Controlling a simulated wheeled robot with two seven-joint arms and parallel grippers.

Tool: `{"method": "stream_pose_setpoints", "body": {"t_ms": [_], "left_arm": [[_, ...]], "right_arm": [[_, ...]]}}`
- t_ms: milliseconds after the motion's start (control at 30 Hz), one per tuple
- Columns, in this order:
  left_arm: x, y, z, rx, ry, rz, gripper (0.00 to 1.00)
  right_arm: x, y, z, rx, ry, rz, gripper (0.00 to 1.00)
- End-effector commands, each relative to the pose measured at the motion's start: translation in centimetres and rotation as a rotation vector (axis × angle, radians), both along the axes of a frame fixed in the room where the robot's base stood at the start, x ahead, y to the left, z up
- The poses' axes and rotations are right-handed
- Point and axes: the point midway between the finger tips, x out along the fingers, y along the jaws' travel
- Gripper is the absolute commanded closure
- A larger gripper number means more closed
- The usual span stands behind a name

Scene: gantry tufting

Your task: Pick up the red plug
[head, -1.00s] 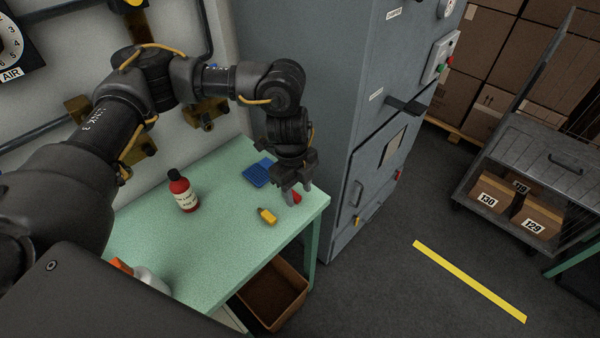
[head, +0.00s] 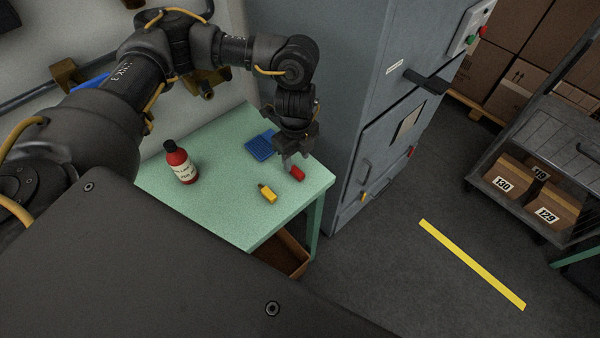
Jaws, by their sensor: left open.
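The red plug (head: 297,173) lies on the green table (head: 220,205), near its right end. My left gripper (head: 293,165) points down over the table right at the plug, with its fingers at the plug's upper left side. It is open. Part of the plug is close behind or beside the fingers, and I cannot tell whether they touch it. My right gripper is not in view.
A yellow plug-like piece (head: 267,193) lies left of the red plug. A blue grid-like piece (head: 261,146) lies behind. A red bottle (head: 180,162) stands further left. A grey cabinet (head: 370,130) rises close beyond the table's right end.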

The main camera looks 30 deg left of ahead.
Motion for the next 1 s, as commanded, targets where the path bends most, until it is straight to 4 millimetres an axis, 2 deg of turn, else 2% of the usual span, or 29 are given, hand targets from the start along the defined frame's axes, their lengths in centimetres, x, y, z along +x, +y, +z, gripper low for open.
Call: {"method": "stream_pose_setpoints", "body": {"t_ms": [33, 133, 333, 433, 767, 1000], "left_arm": [[0.0, 0.0, 0.0, 0.000, 0.000, 0.000, 0.55], [-0.2, 0.2, -0.5, -0.001, 0.003, 0.005, 0.55], [-0.4, 0.5, -3.2, 0.000, 0.004, 0.009, 0.55], [-0.2, 0.4, -4.5, -0.002, 0.002, 0.005, 0.55], [-0.1, 0.3, -5.2, 0.000, -0.001, 0.002, 0.55], [-0.1, 0.4, -5.1, 0.000, 0.000, 0.003, 0.86]], "right_arm": [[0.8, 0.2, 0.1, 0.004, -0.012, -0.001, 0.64], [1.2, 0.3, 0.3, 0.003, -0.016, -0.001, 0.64], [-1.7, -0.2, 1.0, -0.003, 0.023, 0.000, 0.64], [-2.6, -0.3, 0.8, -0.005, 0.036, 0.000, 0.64], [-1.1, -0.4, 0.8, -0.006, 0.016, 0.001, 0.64], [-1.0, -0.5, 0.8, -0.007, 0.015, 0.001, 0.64]]}}
